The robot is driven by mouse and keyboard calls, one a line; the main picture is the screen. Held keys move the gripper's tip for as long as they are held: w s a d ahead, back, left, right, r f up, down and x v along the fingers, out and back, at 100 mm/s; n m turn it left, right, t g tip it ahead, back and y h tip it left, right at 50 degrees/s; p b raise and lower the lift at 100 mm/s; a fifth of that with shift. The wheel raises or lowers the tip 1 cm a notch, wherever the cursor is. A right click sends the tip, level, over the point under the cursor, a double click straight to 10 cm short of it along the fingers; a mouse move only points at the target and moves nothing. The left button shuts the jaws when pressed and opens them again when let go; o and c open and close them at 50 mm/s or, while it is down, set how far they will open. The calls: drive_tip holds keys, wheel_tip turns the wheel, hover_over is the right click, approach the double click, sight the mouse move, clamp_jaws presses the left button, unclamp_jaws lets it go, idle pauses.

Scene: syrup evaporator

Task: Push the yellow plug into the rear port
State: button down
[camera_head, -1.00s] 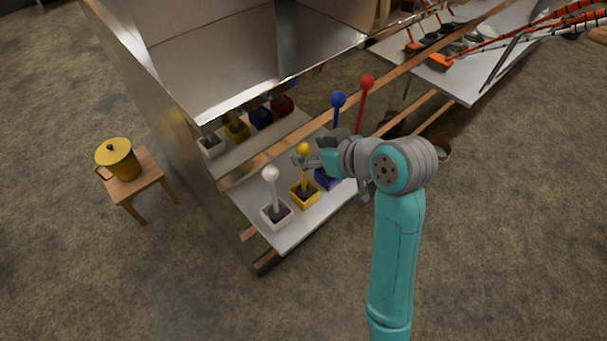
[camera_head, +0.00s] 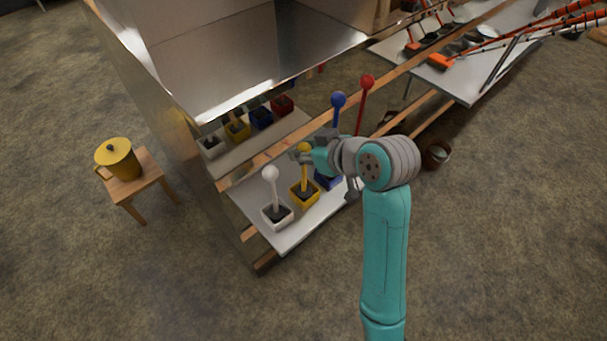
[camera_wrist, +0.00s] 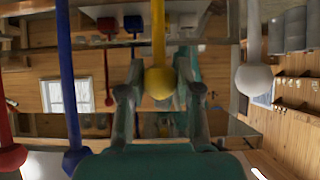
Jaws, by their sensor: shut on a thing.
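The yellow plug is an upright rod with a round knob (camera_head: 304,147); its lower end is in the front yellow box (camera_head: 304,199) on the lower shelf. My gripper (camera_head: 302,154) is at the knob, coming from the right. In the wrist view, which looks upside down, the yellow knob (camera_wrist: 159,84) sits between the two fingers of my gripper (camera_wrist: 160,92), shut on it or just below it. The rear yellow box (camera_head: 237,130) stands on the shelf behind, under the metal pan. Its inside is mostly hidden.
A white plug (camera_head: 270,175) stands close left of the yellow one. A blue plug (camera_head: 338,100) and a red plug (camera_head: 366,82) stand to the right, near my arm. A copper-coloured rail (camera_head: 285,150) runs between the two shelves. A stool with a yellow pot (camera_head: 120,159) is at left.

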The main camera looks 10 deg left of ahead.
drive_tip(key=shift+r, duration=3.55)
